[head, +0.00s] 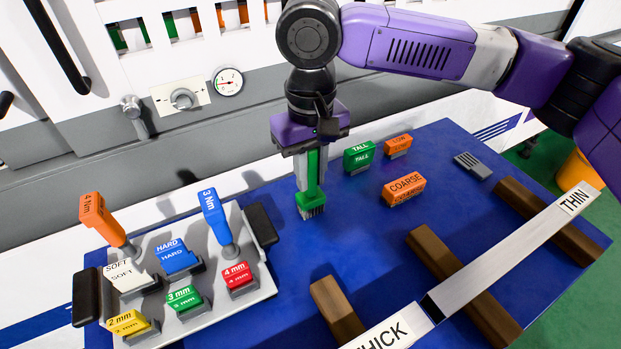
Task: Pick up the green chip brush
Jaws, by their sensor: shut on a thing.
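The green chip brush (311,196) hangs upright below my gripper (312,152), bristles pointing down at the blue table top (345,240). My gripper is shut on the upper part of its green handle. The dark bristles are close to the table; I cannot tell whether they touch it. The part of the handle between the jaws is partly hidden by the fingers.
Right of the brush stand a green TALL block (360,156), an orange COARSE block (404,189) and an orange LOW block (398,144). A grey tray (262,290) with tools is front left. A THICK-THIN bar (510,248) lies across brown supports at right.

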